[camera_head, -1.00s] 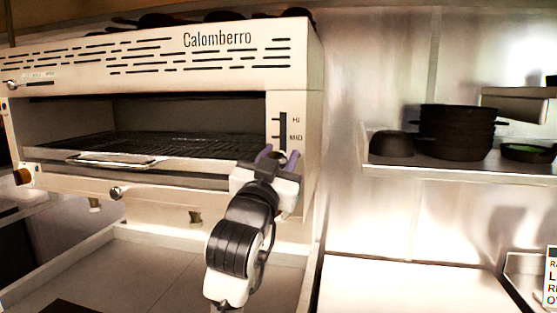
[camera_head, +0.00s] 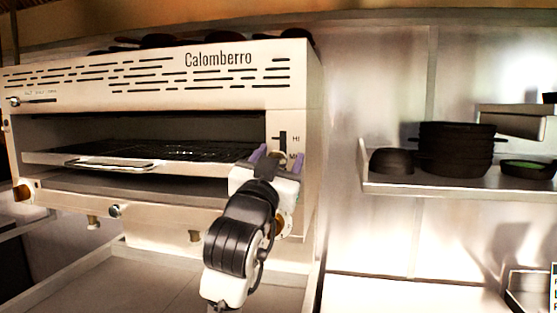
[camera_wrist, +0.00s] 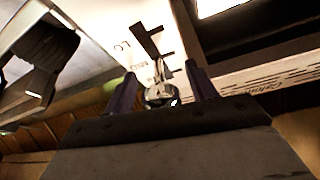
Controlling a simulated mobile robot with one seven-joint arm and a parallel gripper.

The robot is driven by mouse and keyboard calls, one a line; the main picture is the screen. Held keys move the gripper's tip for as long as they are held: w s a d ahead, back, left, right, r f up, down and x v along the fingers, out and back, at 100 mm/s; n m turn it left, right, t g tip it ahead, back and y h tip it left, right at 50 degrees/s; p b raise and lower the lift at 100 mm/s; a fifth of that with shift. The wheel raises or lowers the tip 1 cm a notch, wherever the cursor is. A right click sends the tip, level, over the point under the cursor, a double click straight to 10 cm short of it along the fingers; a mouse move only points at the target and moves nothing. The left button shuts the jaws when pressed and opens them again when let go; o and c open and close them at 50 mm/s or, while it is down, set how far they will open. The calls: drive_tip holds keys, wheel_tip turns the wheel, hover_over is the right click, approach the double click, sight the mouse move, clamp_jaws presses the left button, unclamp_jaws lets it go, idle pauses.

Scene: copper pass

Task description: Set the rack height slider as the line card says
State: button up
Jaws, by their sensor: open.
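The rack height slider is on the right front panel of the cream Calomberro grill (camera_head: 218,60). Its dark slot (camera_head: 282,142) runs upright beside the marks HI and MID. The line card (camera_head: 554,288) is cut off at the right edge and unreadable. My gripper hides the slot's lower part.
A shelf (camera_head: 440,189) at right holds stacked dark pans (camera_head: 455,150), a dark bowl (camera_head: 391,161) and a dish with green contents (camera_head: 527,169). Knobs (camera_head: 115,211) line the grill's lower front. The wall between grill and shelf is clear.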

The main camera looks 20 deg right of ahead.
drive_tip(key=b+v, duration=0.5)
drive_tip(key=v, duration=0.8)
drive_tip(key=shift+s+a+f+b, duration=0.2)
drive_tip(key=shift+s+b, duration=0.1)
